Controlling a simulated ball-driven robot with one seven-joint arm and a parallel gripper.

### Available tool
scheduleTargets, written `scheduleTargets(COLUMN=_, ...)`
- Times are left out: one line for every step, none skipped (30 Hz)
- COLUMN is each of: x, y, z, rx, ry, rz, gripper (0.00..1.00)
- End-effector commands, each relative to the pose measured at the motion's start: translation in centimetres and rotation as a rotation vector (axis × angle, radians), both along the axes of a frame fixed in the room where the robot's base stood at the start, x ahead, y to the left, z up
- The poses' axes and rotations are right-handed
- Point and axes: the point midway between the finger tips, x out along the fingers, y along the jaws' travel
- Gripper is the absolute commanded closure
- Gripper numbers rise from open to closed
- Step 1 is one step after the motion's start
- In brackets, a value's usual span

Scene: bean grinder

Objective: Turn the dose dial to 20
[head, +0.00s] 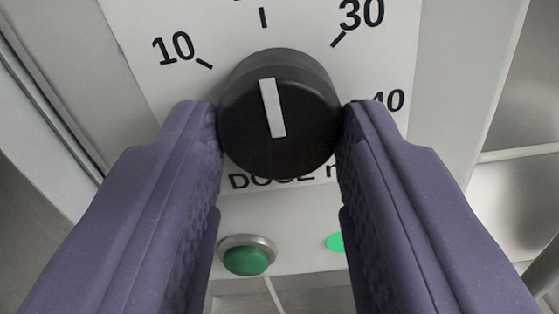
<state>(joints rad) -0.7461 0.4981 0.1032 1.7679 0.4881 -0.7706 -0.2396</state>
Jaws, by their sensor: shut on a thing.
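The black dose dial (303,115) sits on a white panel (210,25) in the upper middle of the head view. Its white pointer line (272,108) points up, tilted slightly left, close to the tick (263,17) between the 10 and 30 marks. The number above that tick is cut off by the top edge. My gripper (280,115) is shut on the dial, with one purple finger against its left side and one against its right. The fingers hide part of the 40 mark and part of the DOSE label.
A green push button (246,258) in a metal ring is below the dial, between my fingers. A green spot (335,242) is to its right, partly hidden by my right finger. Grey machine surfaces lie on both sides of the panel.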

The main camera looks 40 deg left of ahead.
Motion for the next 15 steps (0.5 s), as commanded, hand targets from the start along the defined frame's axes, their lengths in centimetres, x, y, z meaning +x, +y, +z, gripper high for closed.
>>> scheduleTargets(x=0.04, y=0.00, z=0.27, rx=0.002, ry=-0.004, rz=-0.001, gripper=0.91)
scheduleTargets(x=0.04, y=0.00, z=0.27, rx=0.002, ry=-0.004, rz=-0.001, gripper=0.91)
scheduleTargets(x=0.03, y=0.01, z=0.27, rx=0.002, ry=-0.004, rz=-0.001, gripper=0.91)
scheduleTargets(x=0.03, y=0.01, z=0.28, rx=0.002, ry=-0.004, rz=-0.001, gripper=0.91)
scheduleTargets(x=0.03, y=0.01, z=0.28, rx=0.003, ry=-0.005, rz=-0.001, gripper=0.91)
scheduleTargets(x=0.03, y=0.01, z=0.28, rx=0.003, ry=-0.005, rz=-0.001, gripper=0.56)
scheduleTargets(x=0.03, y=0.01, z=0.28, rx=0.002, ry=-0.004, rz=-0.001, gripper=0.49)
scheduleTargets(x=0.03, y=0.01, z=0.27, rx=0.002, ry=-0.004, rz=-0.001, gripper=0.42)
scheduleTargets(x=0.02, y=0.00, z=0.24, rx=0.001, ry=-0.005, rz=-0.001, gripper=0.35)
scheduleTargets(x=0.02, y=0.00, z=0.22, rx=0.001, ry=-0.004, rz=-0.001, gripper=0.35)
scheduleTargets(x=0.02, y=0.00, z=0.19, rx=0.001, ry=-0.004, rz=-0.001, gripper=0.35)
scheduleTargets(x=0.02, y=0.00, z=0.17, rx=0.001, ry=-0.003, rz=-0.001, gripper=0.35)
scheduleTargets(x=0.02, y=0.00, z=0.15, rx=0.001, ry=-0.003, rz=-0.001, gripper=0.35)
scheduleTargets(x=0.01, y=0.00, z=0.14, rx=0.001, ry=-0.003, rz=-0.001, gripper=0.35)
scheduleTargets(x=0.01, y=0.00, z=0.13, rx=0.001, ry=-0.003, rz=-0.001, gripper=0.35)
